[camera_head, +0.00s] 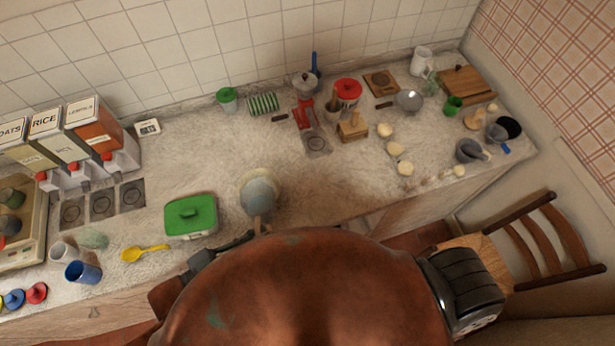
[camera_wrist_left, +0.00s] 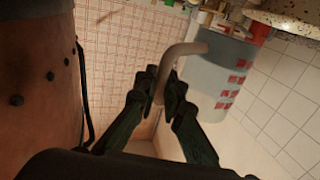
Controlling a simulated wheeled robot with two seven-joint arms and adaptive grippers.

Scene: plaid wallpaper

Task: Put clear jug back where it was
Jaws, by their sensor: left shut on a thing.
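The clear jug (camera_head: 258,192) shows near the front middle of the counter in the head view, seen from above as a pale bluish round shape. In the left wrist view the jug (camera_wrist_left: 225,75) is see-through, with red marks on its side. My left gripper (camera_wrist_left: 165,95) is shut on the jug's grey handle. In the head view the left gripper (camera_head: 248,238) is at the jug's near side, partly hidden by my body. I cannot tell whether the jug touches the counter. My right gripper is not in view.
Behind are a green striped rack (camera_head: 263,103), a red-lidded jar (camera_head: 347,92) and a wooden block (camera_head: 352,128). The counter (camera_head: 200,150) between is mostly clear.

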